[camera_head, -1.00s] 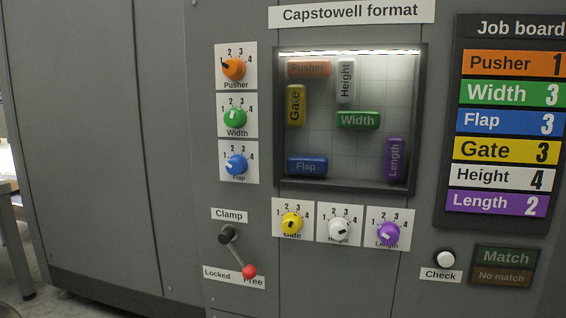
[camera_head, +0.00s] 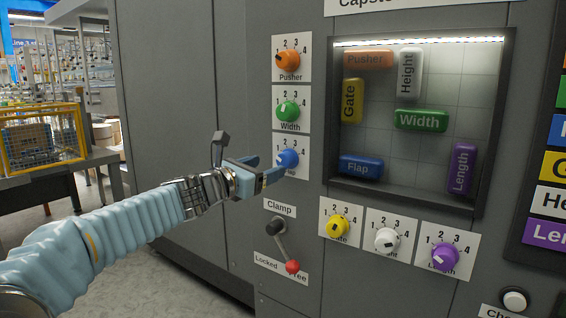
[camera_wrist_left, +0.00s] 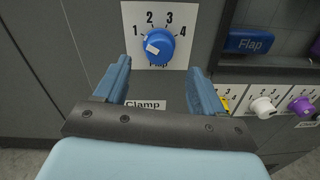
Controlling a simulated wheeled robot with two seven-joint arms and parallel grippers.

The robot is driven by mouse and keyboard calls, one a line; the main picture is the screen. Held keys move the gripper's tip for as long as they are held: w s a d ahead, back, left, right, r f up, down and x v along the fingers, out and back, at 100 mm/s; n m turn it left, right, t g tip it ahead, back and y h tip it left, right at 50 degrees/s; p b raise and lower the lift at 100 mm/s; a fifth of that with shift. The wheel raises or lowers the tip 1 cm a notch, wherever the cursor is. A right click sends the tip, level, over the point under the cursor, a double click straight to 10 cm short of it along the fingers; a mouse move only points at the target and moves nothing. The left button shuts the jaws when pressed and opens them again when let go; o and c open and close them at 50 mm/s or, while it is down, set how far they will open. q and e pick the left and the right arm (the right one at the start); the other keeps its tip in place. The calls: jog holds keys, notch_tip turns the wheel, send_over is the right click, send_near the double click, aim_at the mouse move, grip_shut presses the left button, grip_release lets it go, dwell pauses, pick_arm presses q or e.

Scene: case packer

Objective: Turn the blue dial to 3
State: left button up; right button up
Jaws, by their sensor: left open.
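The blue dial (camera_head: 287,159) is on a white plate labelled Flap, below the green and orange dials in the head view. In the left wrist view the blue dial (camera_wrist_left: 155,47) shows its white mark at the left, near 1, with numbers 1 to 4 around it. My left gripper (camera_head: 266,170) is in front of the panel, close to the blue dial; it is open and empty. In the left wrist view its two fingers (camera_wrist_left: 158,75) reach toward the dial's lower left and lower right, apart from it as far as I can tell. My right gripper is not in view.
The clamp lever (camera_head: 284,246) with a red knob is below the gripper. Yellow (camera_head: 338,226), white (camera_head: 387,239) and purple (camera_head: 445,256) dials sit lower right. A window (camera_head: 345,200) with coloured blocks is right of the blue dial.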

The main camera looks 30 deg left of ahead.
aim_at(282, 161)
pick_arm(q)
jog(key=w, duration=0.6)
jog(key=shift+w+d+p, duration=0.3)
jog(key=shift+w, duration=0.05)
jog(key=shift+c, duration=0.4)
jog(key=c, duration=1)
